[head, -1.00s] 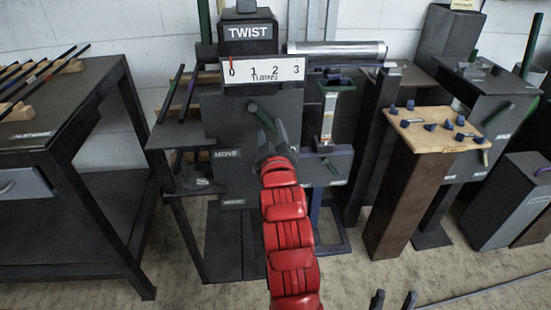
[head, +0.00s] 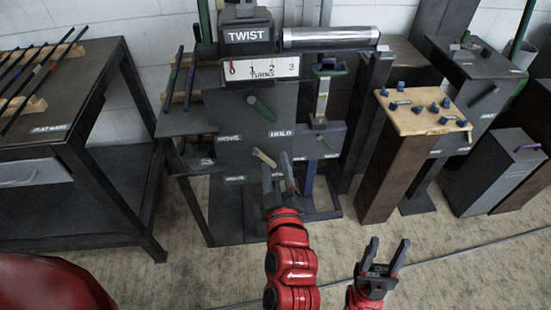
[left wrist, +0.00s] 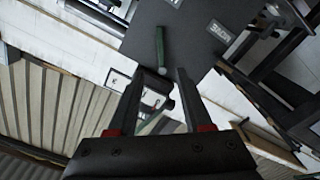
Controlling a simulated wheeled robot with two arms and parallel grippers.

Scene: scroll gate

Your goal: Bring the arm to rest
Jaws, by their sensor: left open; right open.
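My left gripper (head: 279,176) is open and empty in the head view, in front of the lower part of the dark panel (head: 232,152) under the TWIST box. Its fingers overlap a tan handle (head: 264,158) in the picture; I cannot tell whether they touch. A green handle (head: 262,107) on the panel is above and apart from the gripper. In the left wrist view, the open fingers (left wrist: 158,82) have nothing between them, and a green handle (left wrist: 161,48) shows beyond the tips. My right gripper (head: 384,257) is open and empty, low in front of the wooden-topped stand.
The TWIST box (head: 248,36) has a numbered scale (head: 261,71) below it. A dark table (head: 82,92) with rods stands at the left. A stand (head: 425,112) with several blue pegs and a grey box (head: 497,170) stand at the right. The floor in front is clear.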

